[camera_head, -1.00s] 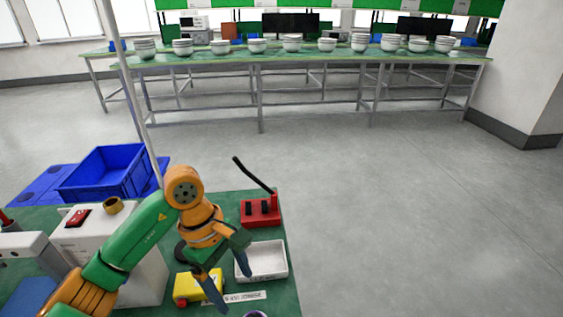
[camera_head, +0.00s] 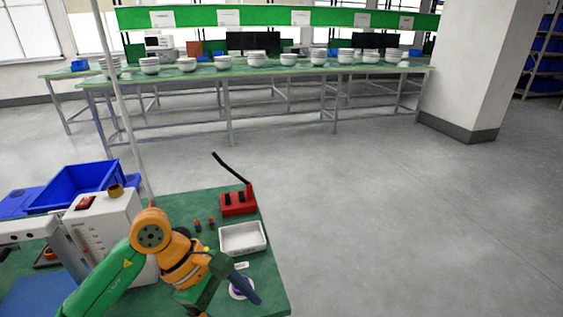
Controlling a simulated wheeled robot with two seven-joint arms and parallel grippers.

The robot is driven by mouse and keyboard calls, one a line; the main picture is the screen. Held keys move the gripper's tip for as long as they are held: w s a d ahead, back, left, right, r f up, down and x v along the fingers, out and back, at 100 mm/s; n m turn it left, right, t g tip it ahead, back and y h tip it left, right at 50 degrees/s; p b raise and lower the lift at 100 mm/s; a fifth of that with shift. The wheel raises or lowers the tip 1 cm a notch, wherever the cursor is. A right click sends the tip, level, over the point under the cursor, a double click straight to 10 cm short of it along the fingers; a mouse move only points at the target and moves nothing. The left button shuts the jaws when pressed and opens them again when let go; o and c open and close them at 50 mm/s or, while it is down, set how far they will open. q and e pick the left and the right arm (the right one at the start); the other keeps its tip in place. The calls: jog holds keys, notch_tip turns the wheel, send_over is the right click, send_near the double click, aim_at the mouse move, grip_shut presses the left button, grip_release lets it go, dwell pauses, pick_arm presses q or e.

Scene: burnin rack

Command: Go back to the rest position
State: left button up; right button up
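My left gripper (camera_head: 222,295) hangs over the near part of the green-topped bench (camera_head: 275,290), low in the head view. Its dark fingers are spread apart and I see nothing between them. The lower finger is partly cut off by the bottom edge. The right finger passes in front of a white and purple round item (camera_head: 238,293). My orange and green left arm comes in from the lower left. My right gripper is not in view.
A white tray (camera_head: 242,238) and a red stand with a black rod (camera_head: 238,204) are on the bench. A white box-shaped device (camera_head: 115,222) and blue bin (camera_head: 78,186) are at left. Bowls (camera_head: 222,63) line a far table. The floor at right is clear.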

pick_arm(q)
jog(key=s+d+r+n+h, duration=0.3)
jog(key=d+r+h, duration=0.55)
jog(key=d, duration=0.25)
jog(key=w+r+n+t+h, duration=0.3)
jog(key=r+n+t+h, duration=0.35)
jog(key=r+n, duration=0.2)
jog(key=w+a+f+n+t+y, duration=0.1)
jog(key=w+a+n+t+y, duration=0.45)
jog(key=n, duration=0.75)
jog(key=w+a+f+n+t+y, duration=0.25)
jog(key=a+n+t+y, duration=0.45)
jog(key=n+t, duration=0.5)
jog(key=a+f+n+g+y, duration=0.3)
jog(key=a+f+n+y, duration=0.1)
jog(key=f+n, duration=0.25)
jog(key=a+f+n+g+y, duration=0.4)
jog(key=f+n+y, duration=0.1)
jog(key=f+n, duration=0.15)
jog(key=s+f+n+g, duration=0.6)
jog(key=s+f+g, duration=0.6)
jog(key=s+f, duration=0.8)
jog(key=s+f+g, duration=0.2)
jog(key=s+f, duration=0.1)
jog(key=f, duration=1.3)
jog(key=s+a+f, duration=0.2)
jog(key=s+f, duration=0.7)
jog(key=s, duration=0.2)
jog(key=shift+s+a+g, duration=0.35)
jog(key=shift+s+g, duration=0.05)
